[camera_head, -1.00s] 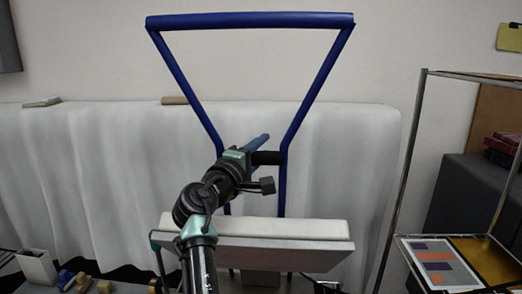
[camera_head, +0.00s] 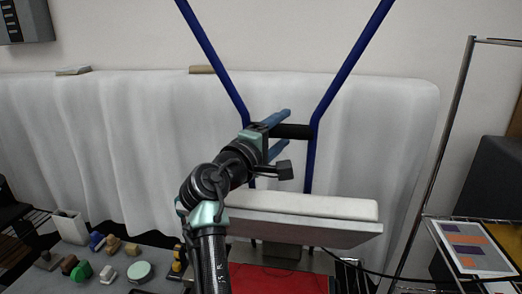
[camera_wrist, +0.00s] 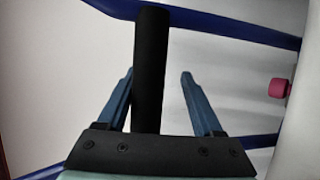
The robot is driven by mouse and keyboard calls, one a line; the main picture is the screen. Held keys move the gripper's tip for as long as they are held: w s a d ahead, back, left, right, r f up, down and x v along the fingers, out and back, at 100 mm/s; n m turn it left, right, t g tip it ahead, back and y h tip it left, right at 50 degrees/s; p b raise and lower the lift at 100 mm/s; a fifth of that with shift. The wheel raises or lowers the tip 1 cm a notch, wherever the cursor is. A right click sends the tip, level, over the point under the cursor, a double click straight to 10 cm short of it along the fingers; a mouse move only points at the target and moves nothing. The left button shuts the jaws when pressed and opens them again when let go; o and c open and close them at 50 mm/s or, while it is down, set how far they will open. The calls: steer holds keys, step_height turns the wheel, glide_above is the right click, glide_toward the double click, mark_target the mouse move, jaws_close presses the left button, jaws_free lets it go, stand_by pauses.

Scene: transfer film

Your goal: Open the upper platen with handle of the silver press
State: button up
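The silver press has a raised upper platen (camera_head: 300,205), pale on top with a grey slab under it. A red lower pad (camera_head: 275,280) shows beneath, with a gap between them. Two blue bars (camera_head: 345,75) rise behind, and a short black handle (camera_head: 293,131) runs between them. My gripper (camera_head: 283,132) is at this handle, with its blue fingers spread. In the wrist view the handle (camera_wrist: 151,65) stands between the open fingers of my gripper (camera_wrist: 157,80), closer to the left finger.
A dark table at lower left holds several small coloured objects (camera_head: 80,268) and a white box (camera_head: 70,228). A metal rack (camera_head: 455,140) with printed sheets (camera_head: 470,248) stands at right. A white draped surface (camera_head: 130,130) lies behind.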

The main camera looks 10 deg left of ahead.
steer(key=b+v, duration=0.3)
steer(key=v, duration=0.5)
steer(key=shift+s+a, duration=0.2)
steer(key=shift+s, duration=0.15)
steer(key=shift+r, duration=0.1)
steer(key=s+d+r+m+t+y, duration=0.2)
steer(key=s+d+r+m+t, duration=0.1)
steer(key=s+r, duration=0.3)
steer(key=s+d+r+m+t+y, duration=0.2)
steer(key=s+r+m, duration=0.3)
steer(key=s, duration=0.4)
steer(key=s+d+r+m+t+y, duration=0.3)
steer(key=s+d+r+m+t, duration=0.1)
steer(key=s+r, duration=0.3)
steer(key=shift+s+d+r+m+t+b, duration=0.35)
steer(key=shift+s+m+t+b, duration=0.05)
steer(key=shift+s+m+t, duration=0.2)
